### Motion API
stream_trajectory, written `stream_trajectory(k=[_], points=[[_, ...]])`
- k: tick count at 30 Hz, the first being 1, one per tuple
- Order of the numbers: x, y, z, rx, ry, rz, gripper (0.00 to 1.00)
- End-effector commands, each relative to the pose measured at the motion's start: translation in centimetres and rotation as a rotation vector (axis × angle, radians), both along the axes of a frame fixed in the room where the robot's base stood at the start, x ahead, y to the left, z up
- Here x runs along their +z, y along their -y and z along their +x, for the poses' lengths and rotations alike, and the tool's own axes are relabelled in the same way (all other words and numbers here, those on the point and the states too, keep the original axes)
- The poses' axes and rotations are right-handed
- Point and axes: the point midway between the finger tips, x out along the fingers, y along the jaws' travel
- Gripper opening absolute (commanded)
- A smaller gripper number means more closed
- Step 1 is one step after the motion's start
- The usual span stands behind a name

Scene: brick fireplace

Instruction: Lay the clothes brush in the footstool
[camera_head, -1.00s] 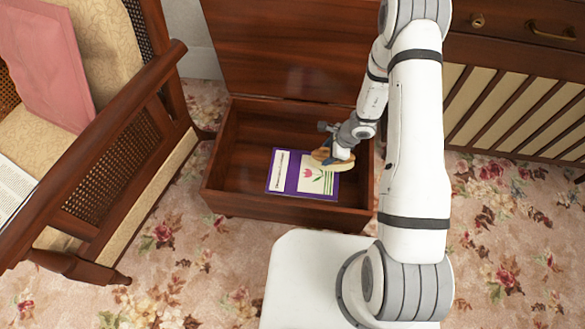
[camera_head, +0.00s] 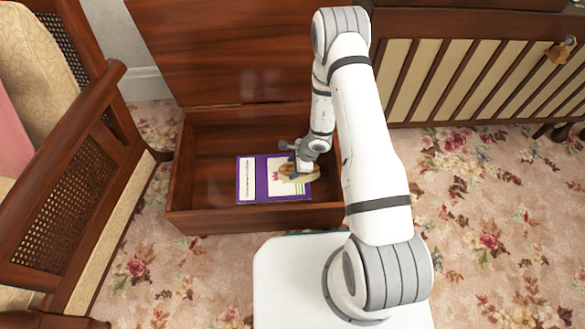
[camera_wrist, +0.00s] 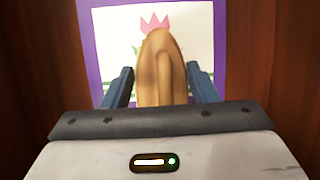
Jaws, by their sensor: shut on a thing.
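The footstool (camera_head: 181,205) is an open wooden box with its lid (camera_head: 215,60) raised at the back. My gripper (camera_head: 296,172) is down inside the box's right part. It is shut on the clothes brush (camera_head: 286,171), a tan wooden piece. In the wrist view the brush (camera_wrist: 160,70) stands between the two dark fingers (camera_wrist: 160,88), pointing away from the camera. The brush is over a purple-bordered booklet with a tulip picture (camera_head: 246,183); I cannot tell whether it touches it. My wrist partly hides the brush in the head view.
The purple booklet also shows in the wrist view (camera_wrist: 100,50), on the box floor. A wooden armchair (camera_head: 85,190) stands close on the left. A slatted cabinet (camera_head: 450,80) stands behind right. The box's left part is bare.

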Motion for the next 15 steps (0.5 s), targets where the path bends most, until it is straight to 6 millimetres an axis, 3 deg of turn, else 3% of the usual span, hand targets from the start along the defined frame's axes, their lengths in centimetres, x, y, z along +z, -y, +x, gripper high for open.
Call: stream_trajectory(k=[2,3,10,15], points=[[-0.43,0.11,-0.21,-0.001,-0.007,-0.005,0.19],[-0.48,0.11,-0.24,-0.001,-0.007,-0.006,0.54],[-0.39,0.06,-0.2,0.0,-0.005,-0.004,0.73],[-0.32,0.02,-0.19,0.001,-0.005,-0.004,0.74]])
